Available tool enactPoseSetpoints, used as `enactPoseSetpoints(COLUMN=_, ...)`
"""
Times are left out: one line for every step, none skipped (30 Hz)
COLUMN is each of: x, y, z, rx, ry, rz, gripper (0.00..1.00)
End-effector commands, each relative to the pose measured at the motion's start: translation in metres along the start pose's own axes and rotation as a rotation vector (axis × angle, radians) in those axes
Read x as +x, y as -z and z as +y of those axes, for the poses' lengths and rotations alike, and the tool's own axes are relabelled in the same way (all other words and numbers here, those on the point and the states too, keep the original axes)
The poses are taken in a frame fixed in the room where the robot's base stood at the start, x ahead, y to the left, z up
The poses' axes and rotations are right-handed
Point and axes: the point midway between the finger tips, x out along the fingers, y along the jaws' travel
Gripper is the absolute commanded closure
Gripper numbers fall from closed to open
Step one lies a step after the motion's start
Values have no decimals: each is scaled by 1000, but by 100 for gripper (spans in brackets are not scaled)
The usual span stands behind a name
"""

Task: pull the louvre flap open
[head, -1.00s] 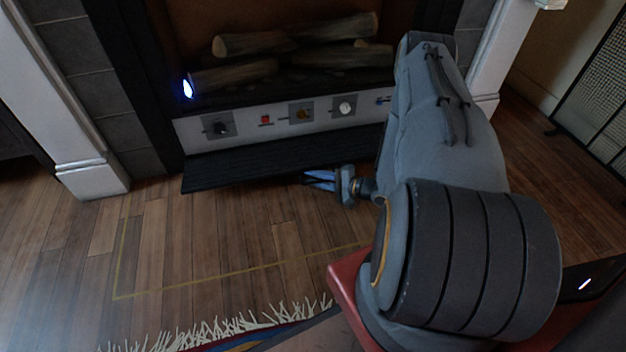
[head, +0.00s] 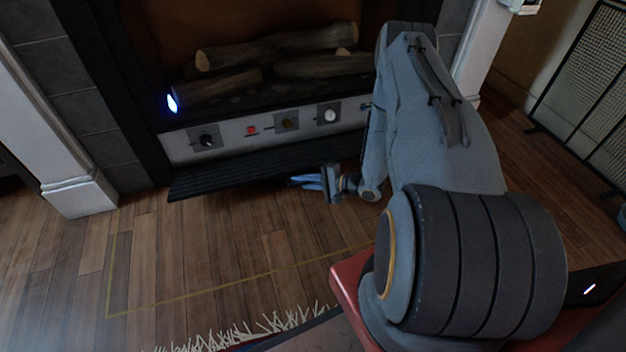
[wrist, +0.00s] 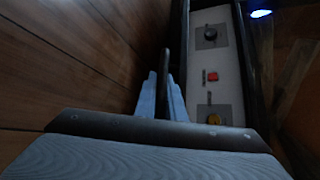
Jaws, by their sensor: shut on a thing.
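The louvre flap (head: 240,180) is a black ribbed panel below the fireplace's white control strip (head: 265,132). In the head view it juts out towards me, low over the wooden floor. My gripper (head: 304,182) is at the flap's front edge, right of its middle, with its blue fingers pointing left. In the wrist view my gripper (wrist: 163,98) is shut on a thin dark edge (wrist: 165,64), which stands between the two fingers and looks like the flap seen edge-on. The exact contact is dark and partly hidden by the fingers.
The control strip carries knobs and a red button (head: 251,130). Logs (head: 275,45) lie in the firebox above. A white pillar (head: 75,180) stands at the left and a mesh screen (head: 590,85) at the right. The wooden floor (head: 200,245) before the flap is clear; a fringed rug (head: 240,330) lies nearer.

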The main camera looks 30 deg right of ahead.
Motion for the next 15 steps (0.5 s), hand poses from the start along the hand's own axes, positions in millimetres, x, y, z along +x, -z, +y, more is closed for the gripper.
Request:
enactPoseSetpoints(x=0, y=-6, z=-10, rx=1, ry=-9, rz=-4, gripper=100)
enactPoseSetpoints(x=1, y=-8, z=-13, rx=3, ry=-12, rz=-5, gripper=100)
enactPoseSetpoints(x=0, y=-9, z=-17, rx=5, ry=-12, rz=-5, gripper=100)
enactPoseSetpoints(x=0, y=-9, z=-19, rx=5, ry=-12, rz=-5, gripper=100)
enactPoseSetpoints(x=-1, y=-9, z=-21, rx=6, ry=-12, rz=-5, gripper=100)
enactPoseSetpoints(x=-1, y=-9, z=-23, rx=6, ry=-12, rz=-5, gripper=100)
enactPoseSetpoints(x=-1, y=-10, z=-24, rx=6, ry=-12, rz=-5, gripper=100)
enactPoseSetpoints(x=-2, y=-10, z=-25, rx=6, ry=-12, rz=-5, gripper=100)
enactPoseSetpoints(x=-2, y=-10, z=-26, rx=6, ry=-12, rz=-5, gripper=100)
enactPoseSetpoints(x=-2, y=-10, z=-26, rx=7, ry=-12, rz=-5, gripper=100)
enactPoseSetpoints(x=-1, y=-10, z=-26, rx=7, ry=-12, rz=-5, gripper=100)
enactPoseSetpoints(x=-1, y=-10, z=-25, rx=7, ry=-12, rz=-5, gripper=100)
enactPoseSetpoints(x=-1, y=-10, z=-25, rx=7, ry=-12, rz=-5, gripper=100)
enactPoseSetpoints(x=-1, y=-10, z=-25, rx=7, ry=-12, rz=-5, gripper=100)
enactPoseSetpoints(x=-1, y=-10, z=-25, rx=7, ry=-12, rz=-5, gripper=100)
